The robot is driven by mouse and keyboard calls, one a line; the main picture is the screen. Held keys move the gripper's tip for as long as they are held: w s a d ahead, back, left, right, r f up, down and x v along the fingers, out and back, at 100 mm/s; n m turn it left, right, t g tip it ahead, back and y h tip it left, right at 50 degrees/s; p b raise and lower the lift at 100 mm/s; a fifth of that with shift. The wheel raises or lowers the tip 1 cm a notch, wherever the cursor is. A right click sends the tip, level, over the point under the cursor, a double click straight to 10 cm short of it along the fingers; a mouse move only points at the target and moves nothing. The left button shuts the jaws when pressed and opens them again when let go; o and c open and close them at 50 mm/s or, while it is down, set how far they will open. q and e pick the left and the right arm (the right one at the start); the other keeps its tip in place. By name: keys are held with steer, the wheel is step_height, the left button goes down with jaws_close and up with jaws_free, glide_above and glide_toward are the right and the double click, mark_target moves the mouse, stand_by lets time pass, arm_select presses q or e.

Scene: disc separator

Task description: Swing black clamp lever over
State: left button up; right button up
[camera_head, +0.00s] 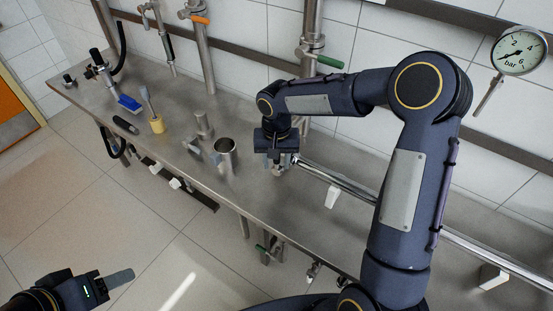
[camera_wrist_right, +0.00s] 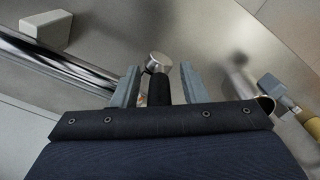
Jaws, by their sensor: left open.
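The black clamp lever (camera_wrist_right: 159,92) shows in the right wrist view as a short black bar with a round silver end. It lies between the two grey fingers of my right gripper (camera_wrist_right: 160,86), with a visible gap on each side. The fingers are open. In the head view my right gripper (camera_head: 279,165) points down beside the left end of the steel pipe (camera_head: 340,180) on the bench, and it hides the lever there. My left gripper (camera_head: 108,282) is at the lower left, over the floor and away from the bench, open and empty.
White blocks (camera_head: 332,197) stand along the pipe. Valve pipes with orange (camera_head: 200,19) and green (camera_head: 328,61) handles rise behind.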

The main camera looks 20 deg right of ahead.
jaws_close()
stand_by(0.4)
steer(key=shift+w+a+r+g+h+p, duration=0.2)
steer(key=shift+g+h+p, duration=0.2)
steer(key=shift+g+p, duration=0.15)
steer(key=shift+w+a+f+g+h+p, duration=0.1)
steer(key=shift+w+a+g+h+p, duration=0.2)
steer(key=shift+g+h+p, duration=0.55)
steer(key=shift+w+a+f+g+h+p, duration=0.15)
steer(key=shift+w+f+g+h+p, duration=0.15)
steer(key=shift+g+h+p, duration=0.3)
steer(key=shift+w+a+f+g+h+p, duration=0.15)
steer(key=shift+w+g+h+p, duration=0.2)
steer(key=shift+g, duration=0.45)
steer(key=shift+s, duration=0.1)
